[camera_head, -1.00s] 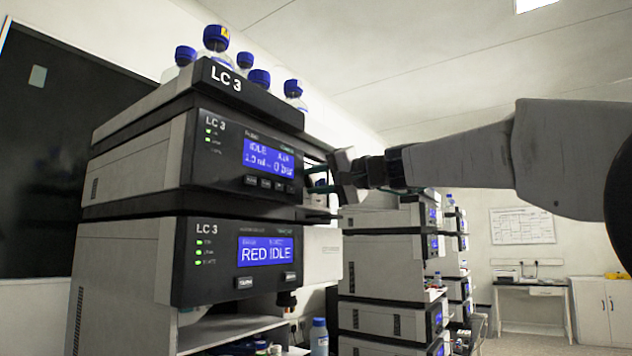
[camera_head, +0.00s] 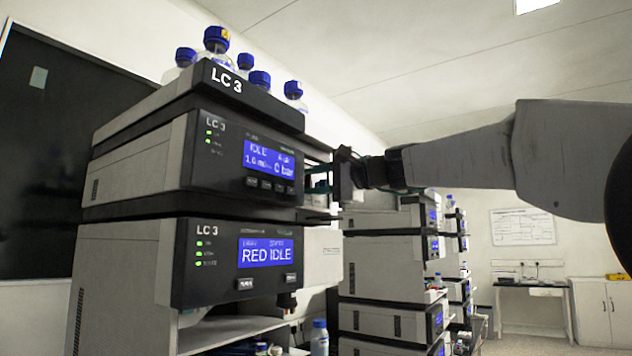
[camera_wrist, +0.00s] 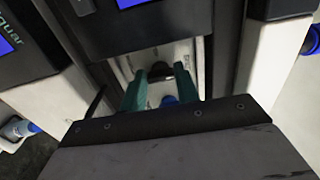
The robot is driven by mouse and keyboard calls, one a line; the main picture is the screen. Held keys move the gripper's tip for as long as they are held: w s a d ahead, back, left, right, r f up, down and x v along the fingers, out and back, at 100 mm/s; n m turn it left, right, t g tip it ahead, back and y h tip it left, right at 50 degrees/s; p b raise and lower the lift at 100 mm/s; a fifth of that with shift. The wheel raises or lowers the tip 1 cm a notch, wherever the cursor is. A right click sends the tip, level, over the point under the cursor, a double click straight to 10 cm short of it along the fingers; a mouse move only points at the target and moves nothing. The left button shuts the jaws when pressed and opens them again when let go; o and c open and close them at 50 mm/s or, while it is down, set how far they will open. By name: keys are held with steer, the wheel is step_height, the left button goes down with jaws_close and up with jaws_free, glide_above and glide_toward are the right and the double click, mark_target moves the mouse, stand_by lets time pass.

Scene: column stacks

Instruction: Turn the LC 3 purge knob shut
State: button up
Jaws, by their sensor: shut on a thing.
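The LC 3 stack stands at left in the head view, with its pump module (camera_head: 235,155) showing IDLE and 0 bar. My gripper (camera_head: 316,178) is at the module's right front edge, its fingers reaching into the recess there. In the wrist view, the teal fingers of my gripper (camera_wrist: 160,84) are on both sides of a dark round knob (camera_wrist: 160,71), shut on it. The knob is hidden in the head view. Its turn angle and any marking on it cannot be made out.
Blue-capped bottles (camera_head: 216,40) stand on top of the stack. A second stack (camera_head: 385,265) stands behind, below my arm. A blue-capped bottle (camera_head: 319,338) stands low down. Open floor lies at far right.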

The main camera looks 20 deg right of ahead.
stand_by(0.3)
steer(key=o, duration=0.7)
steer(key=v, duration=0.8)
steer(key=shift+w, duration=0.1)
